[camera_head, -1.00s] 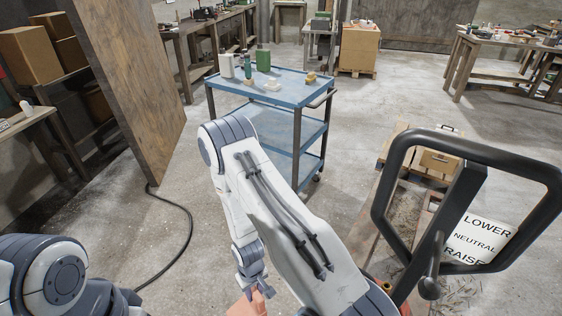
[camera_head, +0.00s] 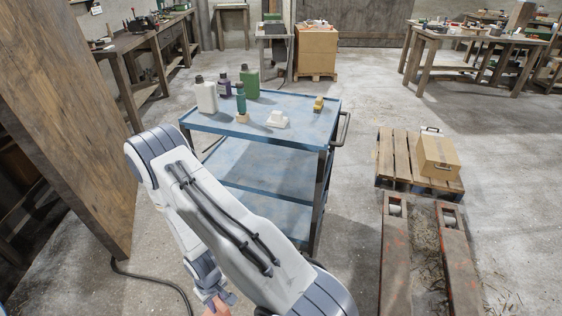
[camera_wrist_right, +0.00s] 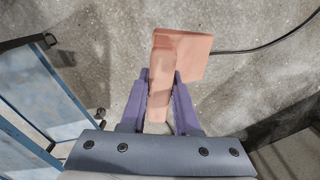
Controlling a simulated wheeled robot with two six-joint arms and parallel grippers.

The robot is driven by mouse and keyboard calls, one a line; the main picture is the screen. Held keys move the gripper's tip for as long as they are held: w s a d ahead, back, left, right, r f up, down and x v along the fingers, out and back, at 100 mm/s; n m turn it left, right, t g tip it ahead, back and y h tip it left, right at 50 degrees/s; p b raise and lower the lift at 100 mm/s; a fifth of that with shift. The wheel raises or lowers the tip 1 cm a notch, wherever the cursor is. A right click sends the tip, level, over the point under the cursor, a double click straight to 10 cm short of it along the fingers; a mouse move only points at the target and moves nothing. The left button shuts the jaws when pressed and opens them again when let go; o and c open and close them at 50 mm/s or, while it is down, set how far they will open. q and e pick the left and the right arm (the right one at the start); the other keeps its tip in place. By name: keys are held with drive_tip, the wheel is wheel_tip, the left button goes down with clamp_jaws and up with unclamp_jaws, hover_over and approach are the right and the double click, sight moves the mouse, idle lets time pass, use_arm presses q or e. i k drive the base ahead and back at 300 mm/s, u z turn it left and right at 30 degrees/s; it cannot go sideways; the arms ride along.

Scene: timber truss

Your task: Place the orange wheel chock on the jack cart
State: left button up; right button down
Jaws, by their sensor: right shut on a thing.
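The orange wheel chock (camera_wrist_right: 192,58), salmon-coloured in this light, is held between the purple fingers of my right gripper (camera_wrist_right: 161,78) in the right wrist view. It hangs over the concrete floor. In the head view only a small piece of the chock (camera_head: 224,302) shows at the bottom edge by my right gripper (camera_head: 213,299). The blue cart (camera_head: 283,130) stands ahead, beyond my right arm; its left part in the wrist view (camera_wrist_right: 20,90) is beside the gripper, apart from the chock. My left gripper is out of view.
Pallet-jack forks (camera_head: 396,255) and a pallet (camera_head: 398,160) lie right. A wooden panel (camera_head: 75,120) stands left.

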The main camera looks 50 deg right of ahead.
sight(308, 131)
drive_tip(key=i, duration=1)
drive_tip(key=z, duration=1.6)
